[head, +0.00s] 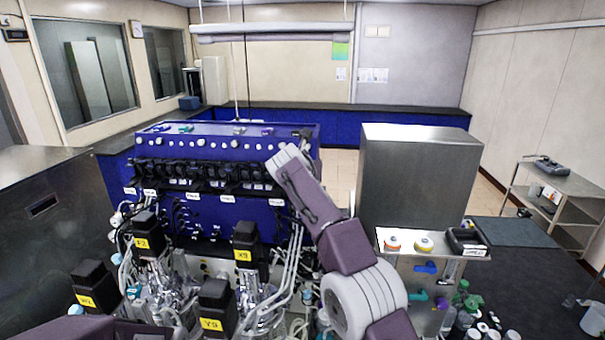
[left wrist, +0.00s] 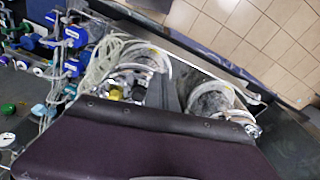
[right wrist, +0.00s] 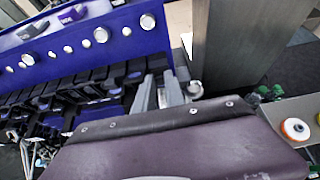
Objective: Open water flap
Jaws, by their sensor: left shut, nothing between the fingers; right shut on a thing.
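A blue bioreactor control unit (head: 220,207) stands in the middle of the head view, with a row of black flap-like parts (head: 190,172) along its front. The same row shows in the right wrist view (right wrist: 95,85). My right gripper (right wrist: 160,94) is at the right end of this row, shut on a black flap (right wrist: 157,63); the wrist hides the contact in the head view. I cannot read which flap is the water one. My left gripper (left wrist: 166,92) is shut and empty, between two glass vessels with tubing in the left wrist view.
Black motor tops with yellow labels (head: 245,241) and glass vessels stand before the unit. A steel cabinet (head: 415,180) is right of my right arm. A small steel stand (head: 402,272) holds coloured caps. Bottles (head: 465,312) crowd the right front. Tubes hang around the vessels.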

